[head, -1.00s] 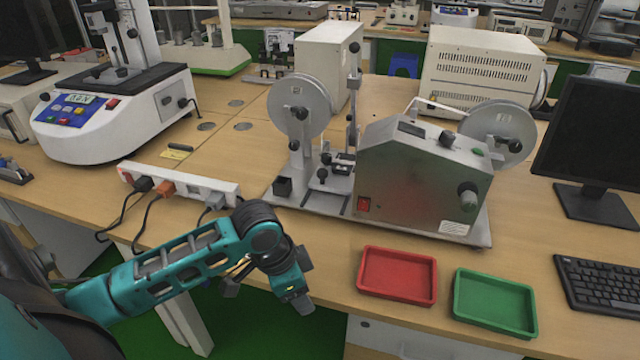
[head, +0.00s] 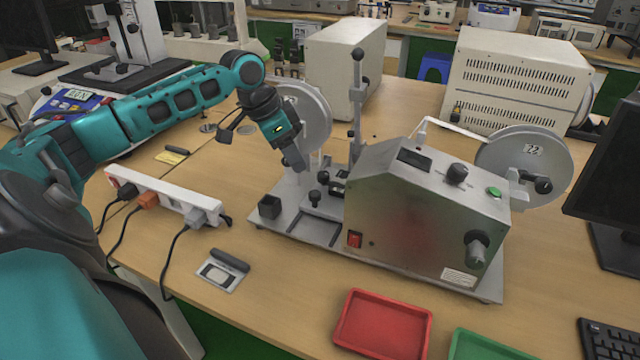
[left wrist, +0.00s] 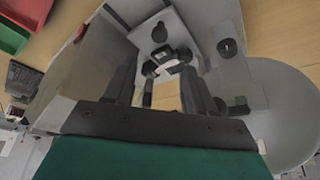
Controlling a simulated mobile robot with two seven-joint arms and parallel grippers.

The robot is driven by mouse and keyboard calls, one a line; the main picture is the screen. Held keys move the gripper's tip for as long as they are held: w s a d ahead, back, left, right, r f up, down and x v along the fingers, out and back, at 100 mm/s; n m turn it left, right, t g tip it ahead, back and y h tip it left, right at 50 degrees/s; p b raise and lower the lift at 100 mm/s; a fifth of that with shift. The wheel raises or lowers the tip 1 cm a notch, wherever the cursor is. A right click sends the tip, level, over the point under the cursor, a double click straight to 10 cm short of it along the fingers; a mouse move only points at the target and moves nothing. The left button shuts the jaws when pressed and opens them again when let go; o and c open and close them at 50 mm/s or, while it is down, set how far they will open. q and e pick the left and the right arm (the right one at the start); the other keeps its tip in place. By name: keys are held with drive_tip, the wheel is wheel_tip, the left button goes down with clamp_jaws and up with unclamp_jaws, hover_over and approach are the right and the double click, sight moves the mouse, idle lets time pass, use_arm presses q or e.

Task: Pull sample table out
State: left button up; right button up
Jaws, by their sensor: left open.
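The abrasion-type test machine (head: 425,205) stands on the wooden bench, with a metal box, a reel on each side and a grey base plate. What looks like its sample table (head: 338,187), a small stage with black knobs and a clamp, sits on the plate left of the box. My left gripper (head: 293,157) is above and slightly left of this stage, pointing down, in front of the left reel (head: 310,118). In the left wrist view the open fingers (left wrist: 163,80) are apart, with the stage's black clamp (left wrist: 172,55) beyond them. Contact cannot be told. My right gripper is out of view.
A vertical post (head: 357,105) stands close right of the left gripper. A power strip (head: 165,195) with cables and a small card (head: 222,270) lie at the left. A red tray (head: 382,325) and a green tray (head: 490,347) lie in front.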

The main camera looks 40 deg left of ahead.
sight(315, 193)
use_arm(q)
drive_tip(key=b+x, duration=0.1)
drive_tip(key=x, duration=0.9)
drive_tip(key=shift+d+f, duration=0.15)
drive_tip(key=shift+f, duration=0.3)
drive_tip(key=shift+w+d+f, duration=0.1)
drive_tip(key=shift+f, duration=0.3)
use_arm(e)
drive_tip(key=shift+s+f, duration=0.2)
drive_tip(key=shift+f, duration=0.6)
use_arm(q)
clamp_jaws()
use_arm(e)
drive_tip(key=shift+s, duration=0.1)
